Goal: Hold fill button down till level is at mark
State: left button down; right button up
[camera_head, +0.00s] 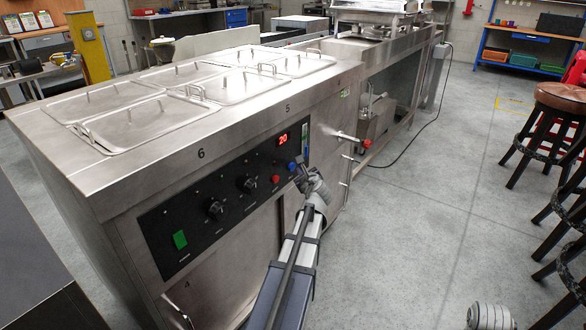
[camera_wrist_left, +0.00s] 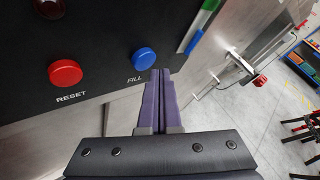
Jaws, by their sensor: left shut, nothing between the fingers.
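The blue fill button (camera_wrist_left: 144,60), labelled FILL, sits on the black control panel and also shows in the head view (camera_head: 292,166). My left gripper (camera_wrist_left: 160,72) is shut and empty, its fingertips just beside the lower right of the button in the wrist view. I cannot tell whether they touch the panel. In the head view the left gripper (camera_head: 300,172) is at the panel's right end. A narrow upright level strip (camera_wrist_left: 200,24), green and blue, is to the right of the button. The mark and level are too small to read.
A red RESET button (camera_wrist_left: 65,73) is left of the fill button. A red display (camera_head: 283,139) reads 20. Black knobs (camera_head: 248,184) and a green switch (camera_head: 180,239) are further left. A red-handled tap (camera_head: 366,143) sticks out at right. Stools (camera_head: 560,98) stand far right.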

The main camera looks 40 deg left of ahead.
pick_arm(q)
jog(key=shift+a, duration=0.25)
dwell(0.4)
jog(key=shift+a, duration=0.2)
jog(key=shift+s+a, duration=0.15)
jog(key=shift+a, duration=0.35)
dwell(6.7)
